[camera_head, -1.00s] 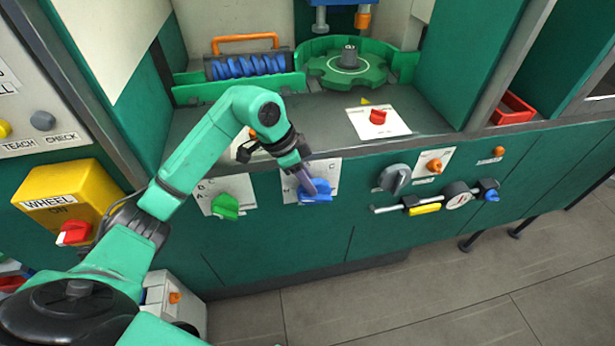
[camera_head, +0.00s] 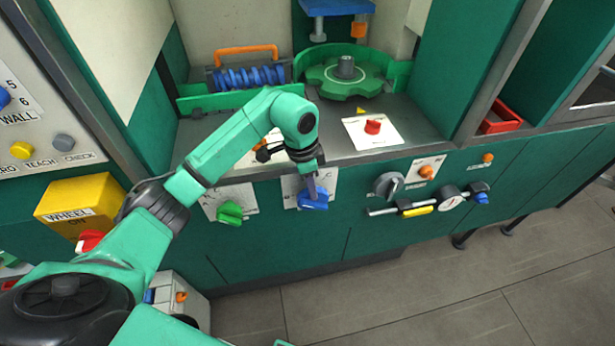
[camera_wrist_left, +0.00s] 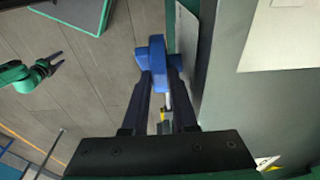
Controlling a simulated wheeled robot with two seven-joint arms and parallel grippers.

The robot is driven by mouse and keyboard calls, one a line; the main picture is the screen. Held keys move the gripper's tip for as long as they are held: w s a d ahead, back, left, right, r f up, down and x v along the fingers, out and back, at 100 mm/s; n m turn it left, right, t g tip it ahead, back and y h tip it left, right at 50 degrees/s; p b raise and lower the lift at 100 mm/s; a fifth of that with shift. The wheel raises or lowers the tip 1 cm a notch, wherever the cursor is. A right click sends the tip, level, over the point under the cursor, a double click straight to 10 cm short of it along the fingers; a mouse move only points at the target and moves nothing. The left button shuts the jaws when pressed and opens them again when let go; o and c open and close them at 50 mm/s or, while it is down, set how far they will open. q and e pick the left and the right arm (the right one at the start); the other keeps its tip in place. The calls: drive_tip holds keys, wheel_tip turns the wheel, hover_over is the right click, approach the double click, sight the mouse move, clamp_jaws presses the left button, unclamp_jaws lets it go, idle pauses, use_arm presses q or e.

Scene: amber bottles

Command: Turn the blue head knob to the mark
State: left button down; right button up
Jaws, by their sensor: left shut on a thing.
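The blue head knob (camera_head: 314,201) sits on a white lettered card (camera_head: 292,186) on the green front panel of the machine. My left gripper (camera_head: 311,188) reaches down to it from above and is shut on it. In the left wrist view the blue knob (camera_wrist_left: 157,62) is between the two dark fingertips. The gripper hides much of the card, and I cannot make out the mark or exactly where the knob points. My right gripper (camera_wrist_left: 55,66) shows small at the left of the left wrist view, its fingers apart and empty.
A green knob (camera_head: 230,212) is close left of the blue one. A red knob (camera_head: 372,127) is on the ledge above. The floor in front is clear.

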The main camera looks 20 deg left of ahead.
use_arm(q)
drive_tip(key=shift+w+d+r+g+y+p, duration=0.3)
drive_tip(key=shift+d+y+p, duration=0.1)
drive_tip(key=shift+y+p, duration=0.15)
drive_tip(key=shift+w+d+f+g+y, duration=0.2)
drive_tip(key=shift+g+y, duration=0.2)
drive_tip(key=shift+y, duration=0.15)
drive_tip(key=shift+w+d+f+g+y, duration=0.15)
drive_tip(key=shift+d+g+y, duration=0.15)
drive_tip(key=shift+y, duration=0.3)
use_arm(e)
drive_tip(key=shift+r, duration=0.9)
use_arm(q)
drive_tip(key=c, duration=1)
unclamp_jaws()
